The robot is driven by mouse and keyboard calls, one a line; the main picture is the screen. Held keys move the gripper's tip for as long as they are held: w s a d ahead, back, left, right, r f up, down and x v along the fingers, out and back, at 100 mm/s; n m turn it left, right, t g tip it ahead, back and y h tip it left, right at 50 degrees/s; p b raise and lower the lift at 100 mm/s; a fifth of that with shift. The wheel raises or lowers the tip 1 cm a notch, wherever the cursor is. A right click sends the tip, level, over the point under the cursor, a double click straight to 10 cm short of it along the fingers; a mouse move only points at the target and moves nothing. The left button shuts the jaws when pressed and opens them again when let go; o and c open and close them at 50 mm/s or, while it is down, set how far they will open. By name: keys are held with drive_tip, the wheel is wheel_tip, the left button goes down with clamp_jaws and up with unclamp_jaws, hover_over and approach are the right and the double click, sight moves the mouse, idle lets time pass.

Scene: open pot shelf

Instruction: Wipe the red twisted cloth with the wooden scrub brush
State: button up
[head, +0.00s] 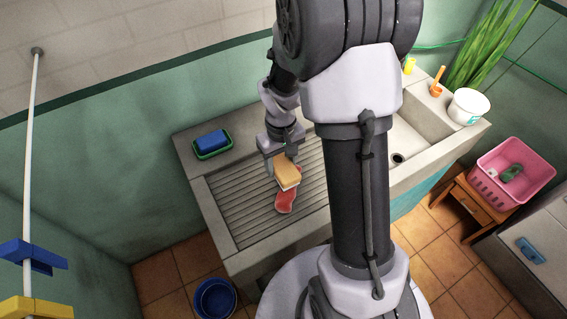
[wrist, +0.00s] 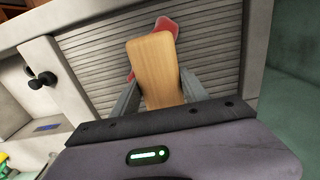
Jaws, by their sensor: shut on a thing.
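The wooden scrub brush (head: 287,172) is a tan block with a pale underside. My gripper (head: 283,160) is shut on it, and the two fingers hold its sides in the wrist view (wrist: 158,92). The red twisted cloth (head: 286,200) lies on the ribbed drainboard of the sink. The brush is over the cloth's upper end and hides part of it; I cannot tell whether they touch. In the wrist view a red part of the cloth (wrist: 165,24) shows beyond the brush's far end, and a little shows at its left side.
The ribbed drainboard (head: 240,205) has a raised rim and is otherwise clear. A blue sponge in a green tray (head: 212,146) sits on the ledge at the left. The sink basin (head: 410,140) is at the right. A white tub (head: 467,106) stands on the right ledge.

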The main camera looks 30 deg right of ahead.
drive_tip(key=shift+r+p, duration=0.8)
drive_tip(key=shift+r, duration=0.5)
drive_tip(key=shift+f, duration=0.1)
